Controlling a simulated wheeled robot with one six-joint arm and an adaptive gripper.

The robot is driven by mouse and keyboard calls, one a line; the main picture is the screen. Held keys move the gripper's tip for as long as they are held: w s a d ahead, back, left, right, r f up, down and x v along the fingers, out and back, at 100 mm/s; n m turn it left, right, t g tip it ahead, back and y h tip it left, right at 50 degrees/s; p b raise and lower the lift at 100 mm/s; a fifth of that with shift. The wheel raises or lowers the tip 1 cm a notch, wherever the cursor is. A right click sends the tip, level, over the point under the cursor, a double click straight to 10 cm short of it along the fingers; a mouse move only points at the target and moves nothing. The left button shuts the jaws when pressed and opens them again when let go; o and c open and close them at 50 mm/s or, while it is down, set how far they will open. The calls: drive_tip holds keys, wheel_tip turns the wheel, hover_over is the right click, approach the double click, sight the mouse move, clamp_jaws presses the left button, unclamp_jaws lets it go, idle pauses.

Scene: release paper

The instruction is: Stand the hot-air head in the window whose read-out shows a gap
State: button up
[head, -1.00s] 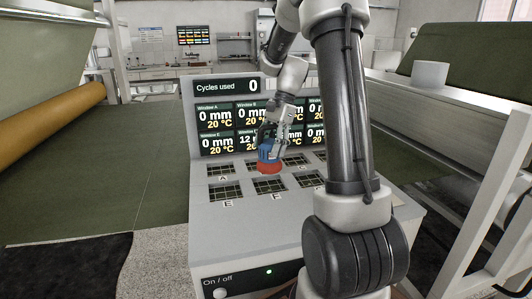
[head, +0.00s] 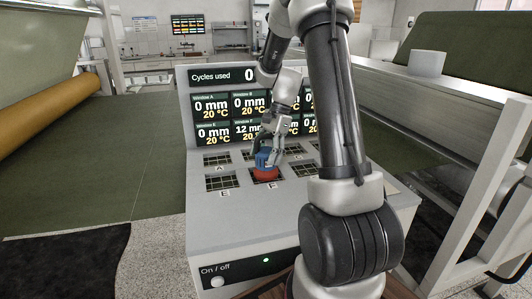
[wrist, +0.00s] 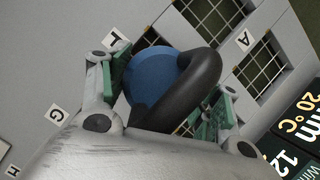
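The hot-air head has a blue body and a red base (head: 266,174); its blue body and black handle fill the middle of the wrist view (wrist: 155,80). The read-out panel (head: 242,113) shows 12 mm for window F, and 0 mm for windows A, B and E. My arm hides the right-hand read-outs.
Grid window E (head: 223,183) lies left of F, and window A (head: 217,159) behind it. The on/off button (head: 217,282) is on the console front, near a lit green lamp (head: 266,260). The cycles display shows 0.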

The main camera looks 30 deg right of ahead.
drive_tip(key=o, duration=0.3)
drive_tip(key=shift+o, duration=0.2)
drive_tip(key=s+v, duration=0.1)
drive_tip(key=v, duration=1.1)
drive_tip(key=s+a+r+n+t+h, duration=0.25)
drive_tip(key=s+a+r+n, duration=0.5)
drive_tip(key=s, duration=0.45)
drive_tip(key=s+a+f+n+t+h, duration=0.2)
drive_tip(key=s+f+n, duration=0.1)
drive_tip(key=s+n, duration=0.5)
drive_tip(key=shift+s+a, duration=0.2)
drive_tip(key=shift+s, duration=1.4)
